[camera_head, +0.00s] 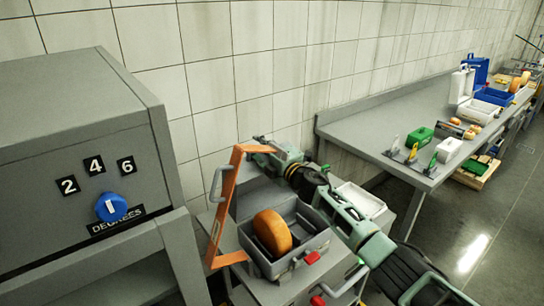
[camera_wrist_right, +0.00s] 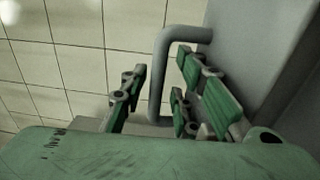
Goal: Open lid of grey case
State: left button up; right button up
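The grey case (camera_head: 322,243) stands open-topped on a grey surface, with a red latch (camera_head: 312,257) on its front. An orange cheese wheel (camera_head: 271,233) sits in it. A grey panel (camera_head: 258,200), apparently its lid, stands upright at the back. My right gripper (camera_head: 258,149) is high behind the case, by the top of an orange frame. In the right wrist view, its fingers (camera_wrist_right: 157,100) are apart on either side of a grey handle (camera_wrist_right: 160,75). The handle is beside a grey panel (camera_wrist_right: 255,60). Contact with it is unclear. My left gripper is out of view.
The orange frame (camera_head: 226,205) with a grey handle stands left of the case. A grey cabinet with a blue dial (camera_head: 112,207) fills the left. The tiled wall (camera_head: 215,60) is behind. A long table (camera_head: 365,125) with boxes and tools is at right, beside open floor.

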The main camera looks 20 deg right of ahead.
jog(key=v, duration=1.1)
jog(key=shift+s, duration=0.2)
